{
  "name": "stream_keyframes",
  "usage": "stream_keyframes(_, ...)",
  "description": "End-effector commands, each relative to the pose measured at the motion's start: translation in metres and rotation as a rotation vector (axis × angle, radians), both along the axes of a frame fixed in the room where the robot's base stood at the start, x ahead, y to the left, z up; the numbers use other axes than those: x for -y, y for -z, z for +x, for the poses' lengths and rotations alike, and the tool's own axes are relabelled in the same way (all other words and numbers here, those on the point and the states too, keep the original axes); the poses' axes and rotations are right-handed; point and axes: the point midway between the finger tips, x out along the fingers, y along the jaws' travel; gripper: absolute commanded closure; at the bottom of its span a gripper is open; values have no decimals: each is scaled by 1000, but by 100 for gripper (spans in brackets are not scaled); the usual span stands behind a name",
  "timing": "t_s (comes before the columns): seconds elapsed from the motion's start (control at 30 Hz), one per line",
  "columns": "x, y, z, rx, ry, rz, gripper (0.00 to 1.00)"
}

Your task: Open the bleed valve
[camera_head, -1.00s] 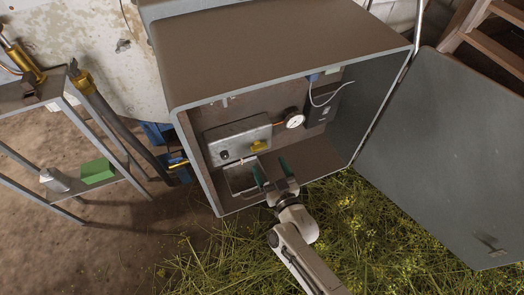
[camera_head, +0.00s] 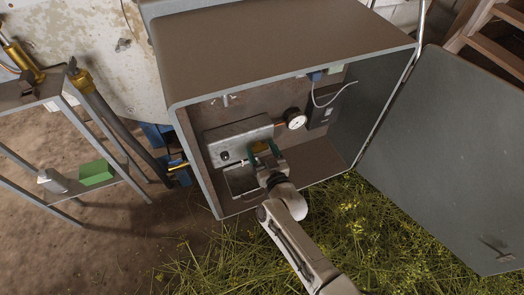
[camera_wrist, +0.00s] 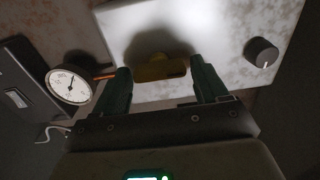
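The bleed valve appears to be the yellow handle (camera_wrist: 160,69) on the front of a grey metal box (camera_wrist: 226,30) in the wrist view. In the head view the yellow handle (camera_head: 259,146) is partly hidden by my gripper. My gripper (camera_wrist: 160,80) is open, with one green finger on each side of the handle's lower edge. The handle lies just beyond the fingertips and between them; I cannot tell whether either finger touches it. In the head view my gripper (camera_head: 263,154) is inside the open cabinet, in front of the grey box (camera_head: 225,139).
A round gauge (camera_head: 295,121) sits right of the box on a copper pipe. A black knob (camera_wrist: 261,52) is on the box face. A tray (camera_head: 240,182) is below. The cabinet (camera_head: 280,45) has its door (camera_head: 450,150) swung open at right. A shelf stands left.

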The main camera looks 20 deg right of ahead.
Motion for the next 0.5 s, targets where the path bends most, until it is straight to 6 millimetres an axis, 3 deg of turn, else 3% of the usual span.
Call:
stream_keyframes(0.07,0,0,0,0,0,0,35)
stream_keyframes(0.43,0,0,0,0,0,0,70)
stream_keyframes(0.5,0,0,0,0,0,0,71)
